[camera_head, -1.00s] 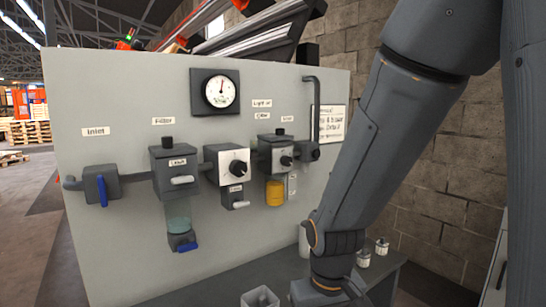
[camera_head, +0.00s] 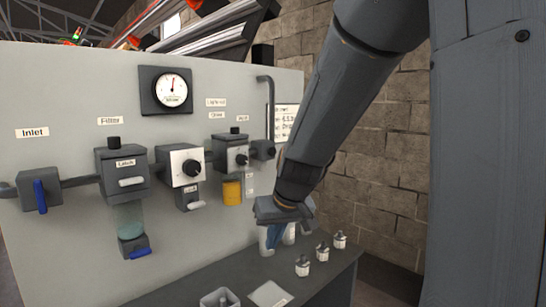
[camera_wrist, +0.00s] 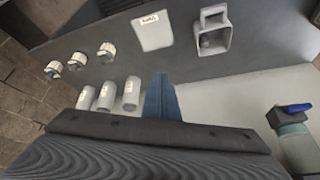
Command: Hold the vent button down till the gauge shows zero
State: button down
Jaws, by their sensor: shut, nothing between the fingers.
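The round white gauge (camera_head: 171,90) sits on a dark square plate high on the grey panel (camera_head: 70,85); its needle points about straight up, not legible in detail. Small blurred labels stand above the panel units. A dark knob unit (camera_head: 262,150) is under the rightmost label; I cannot tell for sure whether it is the vent button. Dark caps top the filter (camera_head: 114,142) and oiler (camera_head: 235,130). My gripper (camera_head: 271,241), with blue fingers, is shut and empty, low in front of the panel, right of and below these units. Its fingers also show in the wrist view (camera_wrist: 161,90).
Grey cylinders (camera_wrist: 107,96) stand by the gripper. Several small white bottles (camera_head: 303,266) stand on the dark bench (camera_head: 185,286). An open bin (camera_head: 220,299) and a white card (camera_head: 270,294) are at the front. The inlet valve (camera_head: 39,193) has a blue handle. A brick wall is right.

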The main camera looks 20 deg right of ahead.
jog(key=w+d+r+t+h, duration=0.1)
jog(key=w+d+r+t, duration=0.1)
jog(key=w+d+r, duration=0.3)
jog(key=w+d+r+m+t+h+b, duration=0.1)
jog(key=w+d+r+t, duration=0.2)
jog(key=d+r, duration=0.6)
notch_tip(320, 180, up, 5)
jog(key=shift+w+d+f, duration=0.2)
jog(key=shift+w, duration=0.85)
jog(key=p, duration=0.6)
send_near(275, 155)
notch_tip(275, 155, down, 4)
jog(key=w+d, duration=0.2)
jog(key=shift+w+a+r+p, duration=0.15)
jog(key=shift+w+p, duration=0.2)
jog(key=shift+w, duration=0.25)
jog(key=shift+w+a, duration=0.1)
jog(key=shift+w, duration=0.25)
jog(key=shift+w+a+p, duration=0.25)
jog(key=shift+w+p, duration=0.3)
jog(key=shift+p, duration=0.2)
dwell(2.2)
